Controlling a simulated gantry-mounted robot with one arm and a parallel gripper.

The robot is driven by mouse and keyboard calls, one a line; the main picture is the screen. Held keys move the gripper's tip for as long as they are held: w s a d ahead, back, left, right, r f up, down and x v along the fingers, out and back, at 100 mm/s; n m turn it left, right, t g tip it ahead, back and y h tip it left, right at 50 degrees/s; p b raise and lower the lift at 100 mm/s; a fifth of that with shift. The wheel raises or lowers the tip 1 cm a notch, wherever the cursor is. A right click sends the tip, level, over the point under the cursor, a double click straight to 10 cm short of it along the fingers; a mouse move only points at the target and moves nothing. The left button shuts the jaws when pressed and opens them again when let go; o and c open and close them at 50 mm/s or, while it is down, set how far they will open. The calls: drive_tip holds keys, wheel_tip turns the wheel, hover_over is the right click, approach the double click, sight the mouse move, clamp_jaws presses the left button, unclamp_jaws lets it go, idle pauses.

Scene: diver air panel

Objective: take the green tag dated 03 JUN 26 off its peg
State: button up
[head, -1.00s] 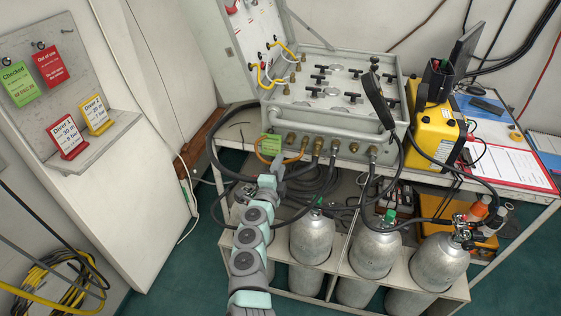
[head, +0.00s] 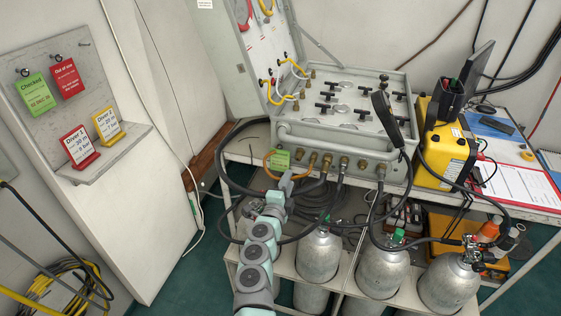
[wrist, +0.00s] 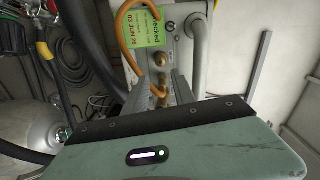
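The green tag (wrist: 151,27) hangs on the left part of the air panel's front. Its text, turned sideways in the wrist view, reads "Checked" and 03 JUN 26. It also shows in the head view (head: 280,158). A curved orange hose (wrist: 122,22) runs across and beside it. The head view shows my gripper (head: 287,181) small, just below the tag.
A board (head: 75,52) at left holds another green tag (head: 37,94) and a red tag (head: 67,78); red and yellow cards stand on its ledge. Black hoses (head: 325,195) hang close to my gripper's right. Gas cylinders (head: 320,258) stand below the panel.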

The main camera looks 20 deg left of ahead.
drive_tip(key=shift+o, duration=0.6)
drive_tip(key=o, duration=1.3)
